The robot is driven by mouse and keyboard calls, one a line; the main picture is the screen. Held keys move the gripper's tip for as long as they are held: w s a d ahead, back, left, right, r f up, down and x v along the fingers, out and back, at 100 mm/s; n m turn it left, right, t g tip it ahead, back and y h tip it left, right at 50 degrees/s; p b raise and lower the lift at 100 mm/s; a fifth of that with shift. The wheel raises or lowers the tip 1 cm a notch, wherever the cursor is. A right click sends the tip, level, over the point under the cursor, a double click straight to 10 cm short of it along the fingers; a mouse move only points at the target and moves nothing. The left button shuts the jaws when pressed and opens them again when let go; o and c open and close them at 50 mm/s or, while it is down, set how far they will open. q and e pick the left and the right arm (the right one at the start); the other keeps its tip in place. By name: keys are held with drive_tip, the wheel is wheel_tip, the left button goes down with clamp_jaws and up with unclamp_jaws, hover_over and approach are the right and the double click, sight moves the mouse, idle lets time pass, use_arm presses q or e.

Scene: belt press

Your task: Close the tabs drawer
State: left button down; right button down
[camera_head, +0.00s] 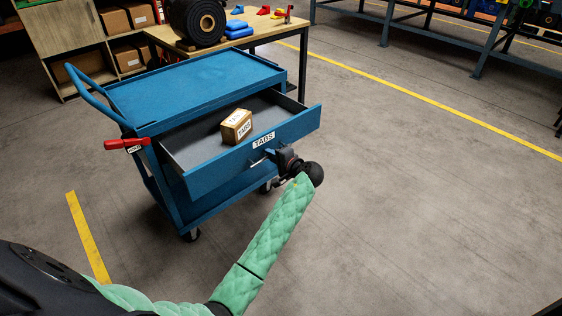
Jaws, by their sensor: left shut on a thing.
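The tabs drawer (215,170) is the blue drawer of a blue cart (200,87). It stands pulled out toward me, with a grey inside and a "TABS" label on its front. A small brown box (236,127) marked "TABS" sits inside it. My left gripper (272,159) is at the drawer front, shut on the drawer handle (259,160) just below the label. The green-sleeved left arm reaches up to it from the lower left. The fingertips are small and partly hidden by the wrist. My right gripper is not in view.
A red-handled tool (121,144) hangs at the cart's left side. A wooden table (262,29) with a black roll (198,21) and blue and red parts stands behind. Shelves with boxes are at the back left. The floor to the right is clear.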

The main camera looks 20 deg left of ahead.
sight(243, 131)
use_arm(q)
drive_tip(key=r+x, duration=0.1)
drive_tip(key=x, duration=0.7)
drive_tip(key=r+x, duration=0.1)
drive_tip(key=x, duration=0.7)
drive_tip(key=r+b+x, duration=0.1)
drive_tip(key=r+x, duration=0.1)
drive_tip(key=x, duration=0.6)
drive_tip(key=shift+w+a+r, duration=0.1)
drive_tip(key=shift+a+r, duration=0.05)
drive_tip(key=shift+a, duration=0.3)
drive_tip(key=c, duration=1.6)
unclamp_jaws()
drive_tip(key=shift+c, duration=0.2)
drive_tip(key=shift+d, duration=0.1)
drive_tip(key=v, duration=0.7)
drive_tip(key=shift+d+r, duration=0.15)
drive_tip(key=shift+d, duration=0.15)
